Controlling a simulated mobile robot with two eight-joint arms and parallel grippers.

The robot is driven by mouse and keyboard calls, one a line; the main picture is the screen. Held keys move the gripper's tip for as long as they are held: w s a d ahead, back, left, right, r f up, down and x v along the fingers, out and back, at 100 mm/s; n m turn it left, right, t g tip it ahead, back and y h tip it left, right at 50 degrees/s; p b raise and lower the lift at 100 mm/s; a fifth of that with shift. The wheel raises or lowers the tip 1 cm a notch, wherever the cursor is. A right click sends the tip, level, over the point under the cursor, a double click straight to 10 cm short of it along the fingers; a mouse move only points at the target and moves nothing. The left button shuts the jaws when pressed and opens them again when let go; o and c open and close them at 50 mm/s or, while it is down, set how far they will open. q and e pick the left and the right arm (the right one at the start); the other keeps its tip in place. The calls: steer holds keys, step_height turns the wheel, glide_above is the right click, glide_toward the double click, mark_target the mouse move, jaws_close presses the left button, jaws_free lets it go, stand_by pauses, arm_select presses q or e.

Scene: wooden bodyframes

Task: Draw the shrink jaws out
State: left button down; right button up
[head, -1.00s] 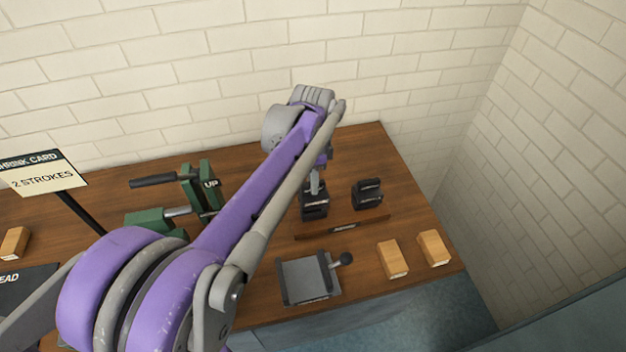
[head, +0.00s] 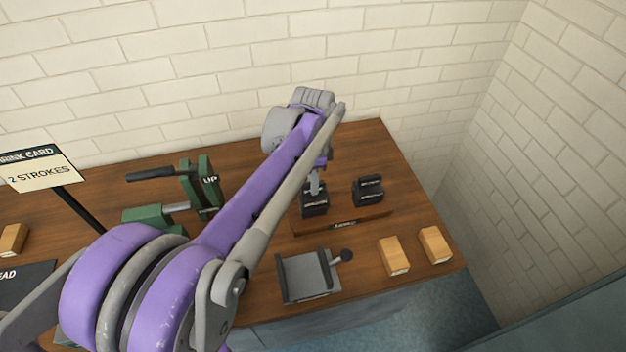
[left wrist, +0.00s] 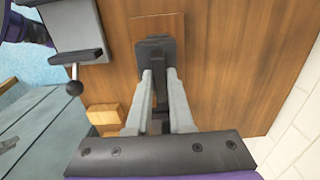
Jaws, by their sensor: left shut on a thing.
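My left gripper (head: 315,186) reaches down from above at the back right of the bench. It is shut on a black block (head: 315,206) with a pale label too small to read. In the left wrist view, its two grey fingers (left wrist: 158,76) lie along the black block (left wrist: 155,48). A second black block (head: 368,190) stands just to the right, apart from the held one. I cannot tell by name which block is the shrink jaws. A green machine (head: 150,217) with a dark lever and an "UP" plate stands left of my arm, which partly hides it. My right gripper is out of view.
A card (head: 38,172) reads "2 STROKES". The brick wall is close behind.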

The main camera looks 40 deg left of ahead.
arm_select(q)
steer(key=shift+f+b, duration=0.45)
steer(key=shift+f, duration=0.35)
steer(key=c, duration=0.7)
jaws_free()
step_height(320, 180, up, 11)
steer(key=shift+f+p, duration=0.1)
steer(key=shift+p, duration=0.35)
steer(key=s+d+f+n+t, duration=0.1)
steer(key=s+d+f+n, duration=0.1)
steer(key=s+d+f, duration=0.2)
steer(key=s+d+f+n+t+p, duration=0.1)
steer(key=s+d+f+n+t, duration=0.1)
steer(key=s+d+f+n, duration=0.1)
steer(key=s+d+f+n+t+p, duration=0.1)
steer(key=s+d+f+n+t, duration=0.1)
steer(key=s+d+f, duration=0.3)
steer(key=shift+s+d+f+n, duration=0.1)
steer(key=shift+s+d+n, duration=0.1)
steer(key=shift+s+d, duration=0.25)
steer(key=shift+s+d+f+n, duration=0.1)
steer(key=shift+s+d+n, duration=0.1)
steer(key=shift+d, duration=0.4)
